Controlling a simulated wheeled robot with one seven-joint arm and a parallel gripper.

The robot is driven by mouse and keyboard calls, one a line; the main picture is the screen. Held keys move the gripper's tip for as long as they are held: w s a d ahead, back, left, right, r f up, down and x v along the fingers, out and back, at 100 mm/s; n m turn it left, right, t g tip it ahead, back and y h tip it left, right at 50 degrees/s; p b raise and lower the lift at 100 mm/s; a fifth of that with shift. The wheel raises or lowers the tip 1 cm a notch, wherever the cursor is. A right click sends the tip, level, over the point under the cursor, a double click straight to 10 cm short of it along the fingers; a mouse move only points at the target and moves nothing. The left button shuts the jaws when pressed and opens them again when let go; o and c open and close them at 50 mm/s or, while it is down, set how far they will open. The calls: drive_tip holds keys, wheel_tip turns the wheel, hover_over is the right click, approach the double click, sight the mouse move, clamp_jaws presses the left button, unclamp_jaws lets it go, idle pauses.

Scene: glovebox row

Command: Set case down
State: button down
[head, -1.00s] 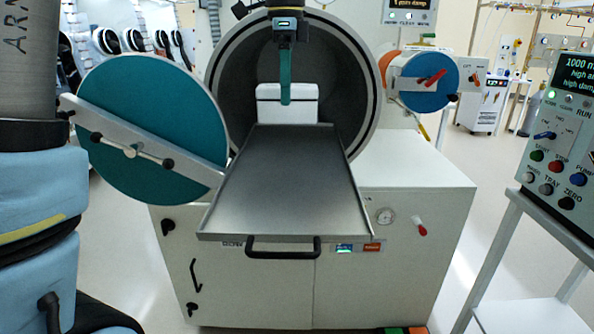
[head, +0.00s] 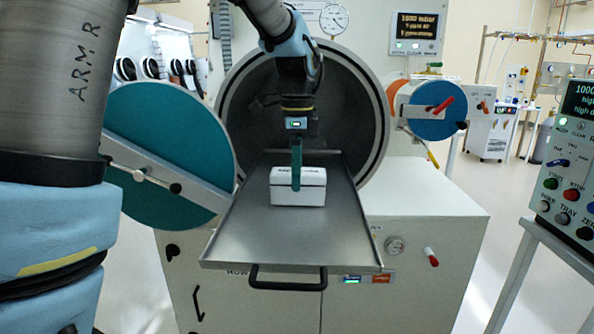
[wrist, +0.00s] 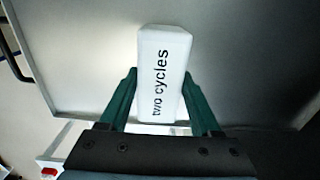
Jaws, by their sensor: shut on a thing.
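The white case (head: 311,190) is over the middle of the metal tray, in front of the round chamber opening. It also shows in the wrist view (wrist: 171,45), with "two cycles" printed on it. My gripper (head: 296,184) comes from above and is shut on the case; in the wrist view its two green fingers (wrist: 160,98) lie along opposite sides of the case. The tray (head: 235,235) is pulled out of the chamber and otherwise bare. I cannot tell whether the case's underside touches the tray.
The round teal chamber door (head: 165,125) hangs open at the left. A blue round port cover (head: 437,108) stands out at the right. A control panel (head: 575,170) stands at the far right. The tray's front handle (head: 285,277) sticks out. The front half of the tray is clear.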

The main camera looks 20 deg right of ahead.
drive_tip(key=shift+f, duration=0.2)
drive_tip(key=shift+c, duration=0.5)
unclamp_jaws()
drive_tip(key=shift+r, duration=0.15)
wheel_tip(320, 180, up, 12)
drive_tip(key=shift+b, duration=0.45)
